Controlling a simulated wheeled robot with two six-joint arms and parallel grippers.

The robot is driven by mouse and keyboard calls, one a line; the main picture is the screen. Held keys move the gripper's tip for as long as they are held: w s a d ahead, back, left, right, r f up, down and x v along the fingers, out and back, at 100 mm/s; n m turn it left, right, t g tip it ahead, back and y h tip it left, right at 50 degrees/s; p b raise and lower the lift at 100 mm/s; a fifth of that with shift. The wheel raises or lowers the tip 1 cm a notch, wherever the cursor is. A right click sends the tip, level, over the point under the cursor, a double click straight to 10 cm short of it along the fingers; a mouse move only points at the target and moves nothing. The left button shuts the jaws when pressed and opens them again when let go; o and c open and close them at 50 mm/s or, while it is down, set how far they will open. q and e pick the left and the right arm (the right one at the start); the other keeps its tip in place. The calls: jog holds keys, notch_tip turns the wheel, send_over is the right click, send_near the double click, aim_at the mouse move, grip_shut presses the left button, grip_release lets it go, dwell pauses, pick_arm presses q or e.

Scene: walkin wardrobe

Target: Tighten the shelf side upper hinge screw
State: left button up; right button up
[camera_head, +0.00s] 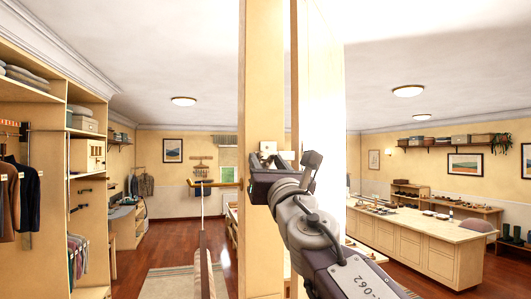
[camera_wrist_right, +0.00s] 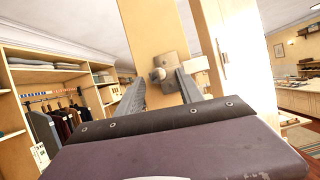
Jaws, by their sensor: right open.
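A pale wooden upright panel (camera_head: 265,70) stands in the centre of the head view. A small metal hinge plate (camera_wrist_right: 174,66) is fixed to it in the right wrist view, with a round screw head (camera_wrist_right: 158,74) on its left part. The hinge also shows in the head view (camera_head: 268,147). My right gripper (camera_head: 270,170) is raised in front of the panel, just below the hinge. In the right wrist view its two fingers (camera_wrist_right: 160,82) are apart, with the screw head seen between their tips. Contact cannot be told. My left gripper is out of view.
Open shelves with hanging clothes (camera_head: 20,198) line the left. A long counter (camera_head: 430,228) stands at right. Red wood floor with a rug (camera_head: 170,283) shows at lower left.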

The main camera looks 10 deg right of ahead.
jog(key=shift+w+a+r, duration=0.15)
jog(key=shift+w, duration=0.3)
jog(key=shift+w+a+r, duration=0.1)
jog(key=shift+w+r, duration=0.05)
jog(key=shift+w, duration=0.3)
jog(key=shift+s+d+r, duration=0.1)
jog(key=shift+s+d, duration=0.15)
jog(key=shift+s, duration=0.2)
jog(key=shift+c, duration=0.6)
jog(key=c, duration=0.6)
jog(key=shift+a, duration=0.1)
grip_shut()
